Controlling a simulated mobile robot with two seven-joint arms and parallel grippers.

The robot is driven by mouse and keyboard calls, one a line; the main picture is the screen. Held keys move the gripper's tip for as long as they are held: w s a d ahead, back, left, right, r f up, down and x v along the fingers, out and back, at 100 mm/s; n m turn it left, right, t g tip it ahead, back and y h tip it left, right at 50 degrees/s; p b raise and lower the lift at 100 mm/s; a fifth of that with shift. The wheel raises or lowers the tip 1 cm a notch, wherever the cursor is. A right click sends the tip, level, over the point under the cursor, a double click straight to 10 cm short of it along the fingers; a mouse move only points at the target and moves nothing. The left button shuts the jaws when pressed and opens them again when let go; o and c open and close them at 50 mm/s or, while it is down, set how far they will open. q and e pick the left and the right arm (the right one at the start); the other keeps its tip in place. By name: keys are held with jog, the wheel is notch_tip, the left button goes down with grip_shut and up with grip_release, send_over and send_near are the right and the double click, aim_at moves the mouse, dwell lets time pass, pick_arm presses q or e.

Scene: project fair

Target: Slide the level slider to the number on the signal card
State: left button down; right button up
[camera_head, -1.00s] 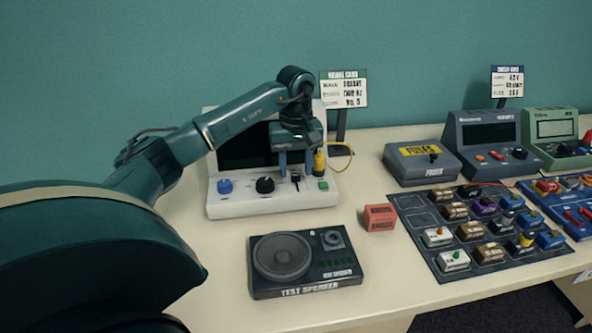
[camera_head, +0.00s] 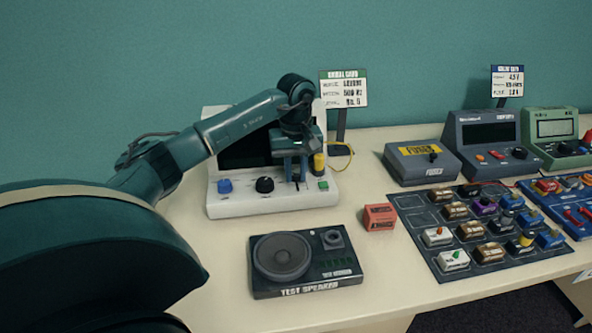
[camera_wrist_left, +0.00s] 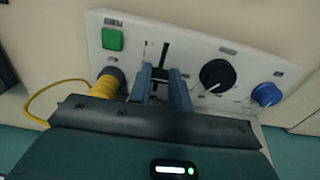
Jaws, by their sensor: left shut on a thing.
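The white signal device (camera_head: 272,205) stands on the table with a dark screen, a blue knob, a black knob, a level slider and a green button. The signal card (camera_head: 343,92) stands behind it; its bottom line seems to read No. 5, though the print is blurred. My left gripper (camera_head: 294,178) points down at the device's front panel. In the left wrist view, its blue fingers (camera_wrist_left: 161,92) are shut on the level slider's dark knob (camera_wrist_left: 160,74), with the slot (camera_wrist_left: 165,50) running on beyond it. My right gripper is not in view.
A yellow plug (camera_head: 319,163) with a yellow cable sits close beside my left gripper. A test speaker (camera_head: 305,262) and a red block (camera_head: 379,217) lie in front. A dark parts tray (camera_head: 433,248) and several instruments stand to the right.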

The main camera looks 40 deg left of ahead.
aim_at(294, 162)
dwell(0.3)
pick_arm(q)
jog(key=shift+w+a, duration=0.85)
jog(key=shift+a, duration=0.2)
jog(key=shift+w+a+r, duration=0.1)
jog(key=shift+w+a, duration=0.05)
jog(key=shift+a, duration=0.05)
jog(key=c, duration=1.3)
grip_release()
notch_tip(294, 162, up, 13)
jog(key=shift+r, duration=0.1)
